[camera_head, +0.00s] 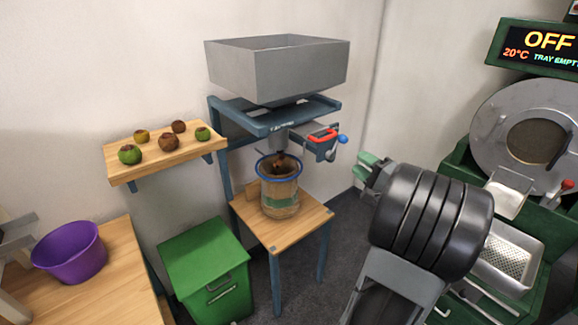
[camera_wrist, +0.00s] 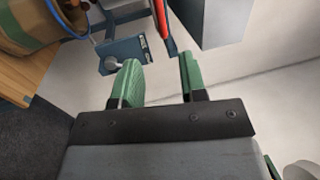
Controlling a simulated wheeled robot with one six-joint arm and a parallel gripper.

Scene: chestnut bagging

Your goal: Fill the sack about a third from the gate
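The sack (camera_head: 280,198) stands upright on a small wooden stand, its mouth held open by a blue ring (camera_head: 279,168). Something brown and reddish shows inside or just over its mouth; how full it is I cannot tell. The grey hopper (camera_head: 277,72) is above, with the gate (camera_head: 318,142) under it, which has a red handle (camera_head: 322,136) and a blue knob (camera_head: 343,139). My gripper (camera_head: 364,166) is right of the sack and below the gate, apart from both. In the wrist view my gripper (camera_wrist: 160,80) has its green fingers apart with nothing between; the sack (camera_wrist: 30,22) shows upper left.
A green roaster (camera_head: 545,140) with an OFF display is at right.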

